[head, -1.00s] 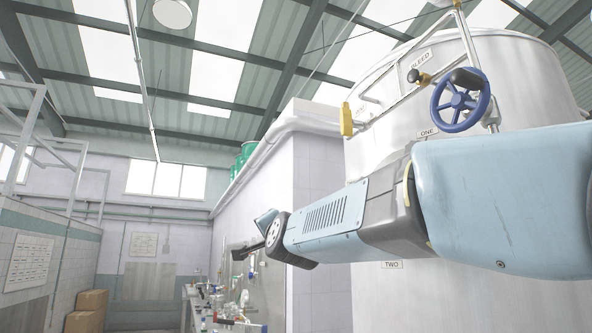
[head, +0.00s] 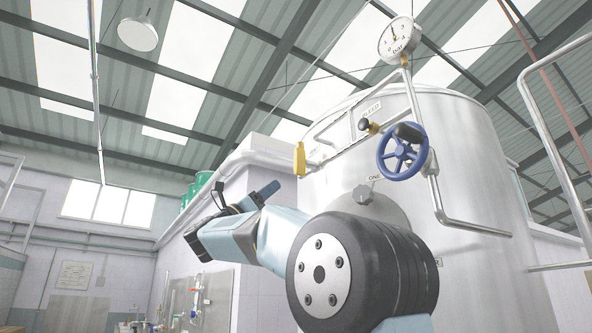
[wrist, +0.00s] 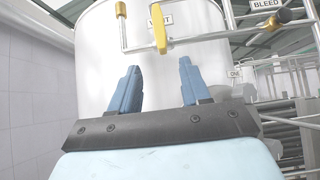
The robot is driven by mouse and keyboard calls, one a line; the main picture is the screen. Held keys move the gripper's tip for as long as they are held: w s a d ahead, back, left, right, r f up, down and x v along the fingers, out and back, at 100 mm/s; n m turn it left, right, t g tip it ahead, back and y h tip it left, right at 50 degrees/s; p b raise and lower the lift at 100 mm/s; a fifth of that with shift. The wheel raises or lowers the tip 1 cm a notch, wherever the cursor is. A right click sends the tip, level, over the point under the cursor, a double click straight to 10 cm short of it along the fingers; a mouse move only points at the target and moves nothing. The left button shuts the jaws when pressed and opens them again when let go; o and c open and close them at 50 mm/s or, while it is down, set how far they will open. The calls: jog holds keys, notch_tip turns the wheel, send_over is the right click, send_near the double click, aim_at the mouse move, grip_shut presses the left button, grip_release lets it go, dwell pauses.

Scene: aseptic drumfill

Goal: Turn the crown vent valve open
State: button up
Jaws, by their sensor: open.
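The vent valve's yellow lever handle (head: 300,159) hangs upright on thin pipework at the left of the steel tank's top in the head view. In the wrist view the yellow lever (wrist: 159,30) is just above the gap between the fingertips, with a VENT label (wrist: 161,17) behind it. My gripper (head: 246,193) is open and empty, left of and lower than the lever. Its two blue fingers (wrist: 159,65) point towards the tank in the wrist view, with a visible gap to the lever. The valve's body is hard to make out.
A blue handwheel (head: 402,151), a BLEED label (head: 371,107) with a brass and black knob beside it, and a dial gauge (head: 396,39) sit right of the lever. The tank (head: 470,150) fills the right. Pipes surround its top. Open air lies left of my gripper.

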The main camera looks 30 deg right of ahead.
aim_at(295, 169)
jog(key=x, duration=1.3)
jog(key=shift+d+r, duration=0.1)
jog(key=shift+r, duration=0.05)
jog(key=shift+c, duration=0.5)
